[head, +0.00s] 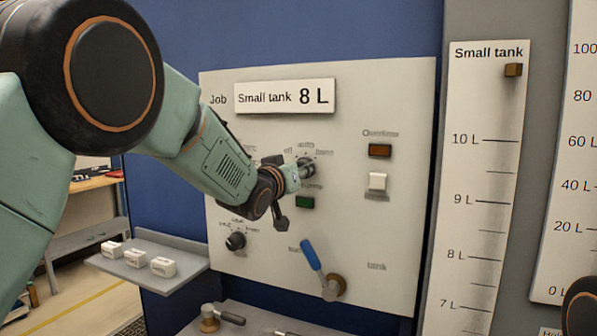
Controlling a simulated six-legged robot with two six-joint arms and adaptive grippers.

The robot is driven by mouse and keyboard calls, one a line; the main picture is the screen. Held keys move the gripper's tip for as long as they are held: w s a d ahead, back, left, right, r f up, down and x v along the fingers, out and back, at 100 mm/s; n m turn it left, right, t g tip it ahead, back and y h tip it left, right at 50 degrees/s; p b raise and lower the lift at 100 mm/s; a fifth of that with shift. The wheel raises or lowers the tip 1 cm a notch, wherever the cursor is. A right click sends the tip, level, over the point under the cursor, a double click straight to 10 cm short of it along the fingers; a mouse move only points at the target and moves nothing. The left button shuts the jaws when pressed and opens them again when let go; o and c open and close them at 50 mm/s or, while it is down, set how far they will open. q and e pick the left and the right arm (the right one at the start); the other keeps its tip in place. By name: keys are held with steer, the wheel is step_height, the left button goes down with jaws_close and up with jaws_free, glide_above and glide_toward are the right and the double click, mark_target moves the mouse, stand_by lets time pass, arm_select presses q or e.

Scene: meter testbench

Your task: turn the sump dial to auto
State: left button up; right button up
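A dial (307,166) sits on the upper middle of the pale panel, with small labels above it that seem to read off, auto and hand. My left arm comes in from the left, and my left gripper (291,178) is right at this dial, overlapping it in the picture. Its fingers are small and partly hidden, so I cannot tell whether they grip the dial. The dial's pointer is not clear. The label below it, above a green lamp (305,203), is partly covered. My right gripper is not in view.
White blocks (163,266) lie on a shelf (190,262) at left. A level scale (478,170) stands at right.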

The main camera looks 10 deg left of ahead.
arm_select(q)
steer(key=c, duration=0.4)
steer(key=shift+m, duration=0.4)
steer(key=shift+m+b, duration=2.05)
steer(key=shift+m, duration=1.95)
steer(key=o, duration=1.2)
steer(key=shift+c, duration=0.2)
